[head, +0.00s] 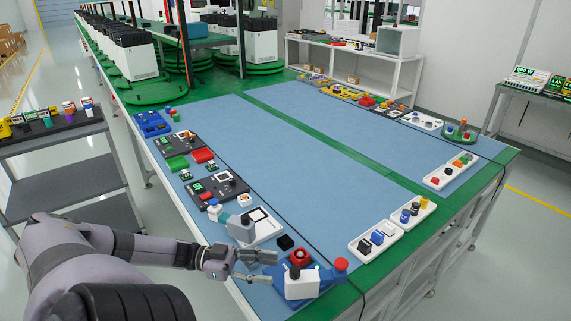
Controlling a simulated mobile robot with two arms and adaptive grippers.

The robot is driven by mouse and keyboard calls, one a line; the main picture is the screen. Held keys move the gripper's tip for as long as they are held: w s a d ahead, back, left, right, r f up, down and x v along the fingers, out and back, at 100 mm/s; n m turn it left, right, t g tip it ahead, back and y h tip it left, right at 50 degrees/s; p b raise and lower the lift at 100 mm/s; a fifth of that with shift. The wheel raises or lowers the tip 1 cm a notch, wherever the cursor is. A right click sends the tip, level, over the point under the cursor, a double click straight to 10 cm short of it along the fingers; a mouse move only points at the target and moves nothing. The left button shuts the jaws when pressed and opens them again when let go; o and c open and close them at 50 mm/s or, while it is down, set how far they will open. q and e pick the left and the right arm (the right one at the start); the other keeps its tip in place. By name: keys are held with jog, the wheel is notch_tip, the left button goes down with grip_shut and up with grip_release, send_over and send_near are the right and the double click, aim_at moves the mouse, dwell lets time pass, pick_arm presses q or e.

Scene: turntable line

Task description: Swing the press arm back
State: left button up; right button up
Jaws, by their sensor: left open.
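The press (302,284) stands at the near end of the blue-topped table, with a blue base, a pale body and a red knob (341,264) on its right side. A dark round knob sits on top of its body. My left gripper (273,268) is open and empty, just left of the press, its fingers pointing toward it. I cannot tell whether a fingertip touches the press. A red square part (300,256) with a dark centre is right behind the press. My right gripper is not in view.
A pale device with a teal knob (241,228) stands behind my left gripper, near a small black block (285,242). White trays (368,252) with small parts lie to the right. The middle of the blue tabletop (310,170) is clear.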

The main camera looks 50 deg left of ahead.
pick_arm(q)
jog(key=shift+v, duration=2.25)
